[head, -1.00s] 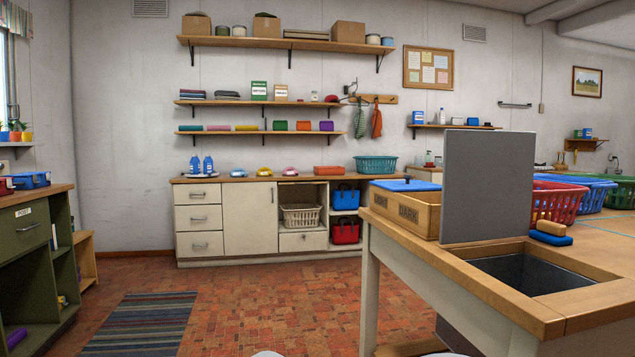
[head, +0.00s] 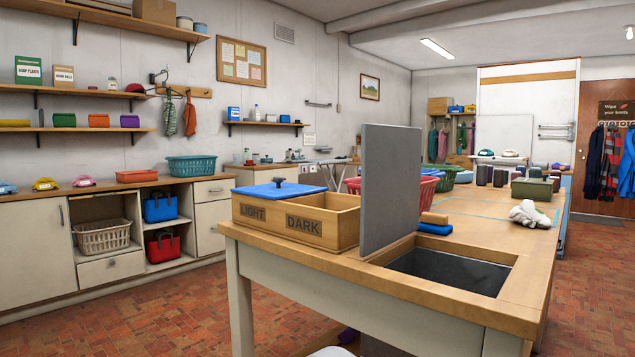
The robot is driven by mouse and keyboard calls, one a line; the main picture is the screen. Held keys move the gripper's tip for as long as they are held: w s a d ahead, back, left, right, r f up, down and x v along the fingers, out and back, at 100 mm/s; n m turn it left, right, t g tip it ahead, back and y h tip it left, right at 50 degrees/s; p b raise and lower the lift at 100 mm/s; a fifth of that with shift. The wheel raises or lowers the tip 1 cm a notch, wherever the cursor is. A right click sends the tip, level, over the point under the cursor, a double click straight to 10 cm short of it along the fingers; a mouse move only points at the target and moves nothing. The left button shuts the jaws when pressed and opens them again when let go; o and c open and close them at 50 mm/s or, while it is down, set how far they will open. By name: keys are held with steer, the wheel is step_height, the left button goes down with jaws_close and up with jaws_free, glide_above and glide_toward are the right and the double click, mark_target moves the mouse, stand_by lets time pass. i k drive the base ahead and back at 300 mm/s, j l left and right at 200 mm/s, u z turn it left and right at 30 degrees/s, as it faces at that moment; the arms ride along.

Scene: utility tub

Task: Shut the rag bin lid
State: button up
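A square opening with dark grey inner walls (head: 450,272) is sunk into the near end of the wooden worktop; it looks like the rag bin. A flat grey panel (head: 390,190), which looks like its lid, stands upright along the opening's left edge, so the opening is uncovered. To the left of the panel is a wooden box (head: 262,230) marked LIGHT and DARK. A blue lid with a dark knob (head: 278,191) lies over its LIGHT side; the DARK side is open. My gripper is not in view.
The worktop (head: 500,225) runs back, with a white cloth (head: 529,214), a blue sponge or brush (head: 434,228) and a red basket (head: 405,186) on it. Cabinets and a counter (head: 100,184) line the left wall. Tiled floor (head: 180,320) is clear at the lower left.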

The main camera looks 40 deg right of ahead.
mark_target(391, 172)
steer(key=i+z, duration=0.25)
steer(key=z, duration=0.2)
steer(key=i+j+z, duration=0.1)
steer(key=z, duration=0.35)
steer(key=i+j+z, duration=0.2)
steer(key=z, duration=0.25)
steer(key=i+j+z, duration=0.25)
steer(key=z, duration=0.2)
steer(key=i+j+z, duration=0.15)
steer(key=j+z, duration=0.15)
steer(key=z, duration=0.15)
steer(key=k+j+z, duration=0.1)
steer(key=j+z, duration=0.15)
steer(key=k+j+z, duration=0.1)
steer(key=j+z, duration=0.2)
